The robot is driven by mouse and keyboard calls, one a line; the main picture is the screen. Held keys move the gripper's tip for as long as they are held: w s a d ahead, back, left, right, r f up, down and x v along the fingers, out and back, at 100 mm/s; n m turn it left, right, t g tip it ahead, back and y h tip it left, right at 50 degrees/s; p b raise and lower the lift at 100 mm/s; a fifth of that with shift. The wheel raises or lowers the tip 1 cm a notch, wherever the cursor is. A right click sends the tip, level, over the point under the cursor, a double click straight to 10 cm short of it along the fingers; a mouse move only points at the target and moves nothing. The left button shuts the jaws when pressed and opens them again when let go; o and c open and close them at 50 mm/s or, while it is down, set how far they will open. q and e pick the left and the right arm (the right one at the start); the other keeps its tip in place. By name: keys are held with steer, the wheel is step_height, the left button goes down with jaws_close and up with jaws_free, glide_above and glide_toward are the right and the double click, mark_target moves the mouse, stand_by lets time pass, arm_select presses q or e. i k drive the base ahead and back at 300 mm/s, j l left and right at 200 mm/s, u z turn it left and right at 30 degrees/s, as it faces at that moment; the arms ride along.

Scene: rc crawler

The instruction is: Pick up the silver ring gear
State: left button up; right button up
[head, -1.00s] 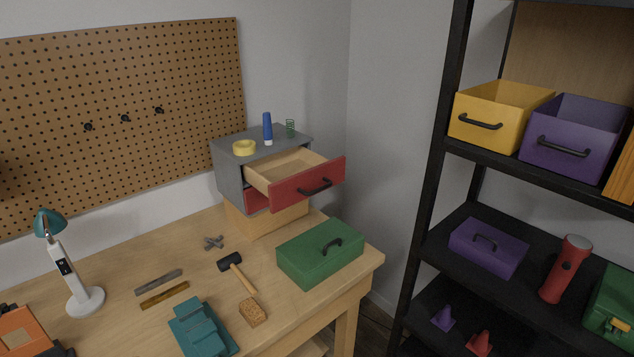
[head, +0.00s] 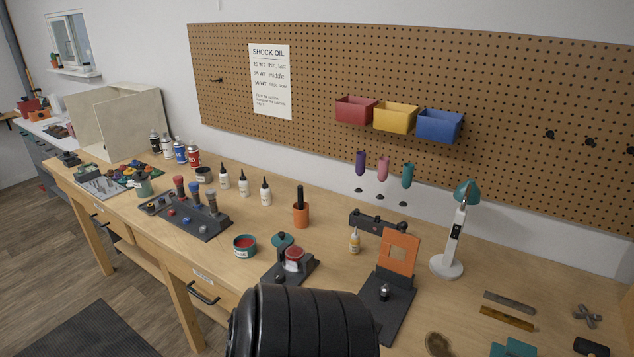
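I cannot make out a silver ring gear in the head view. Many small parts on the workbench (head: 225,257) are too small to tell apart. Some lie on the grey mat (head: 101,187) and around the colourful parts (head: 135,172) at the far left. Neither my left nor my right gripper is in view.
A large black ribbed shape at the bottom middle hides part of the bench front; I cannot tell what it is. Bottles, a dark rack (head: 190,222), an orange cup (head: 301,216), an orange-plated stand (head: 398,250) and a lamp (head: 447,265) crowd the bench.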

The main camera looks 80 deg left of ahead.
mark_target(293, 252)
steer(key=k+j+u, duration=0.1)
steer(key=u, duration=2.55)
steer(key=j, duration=0.1)
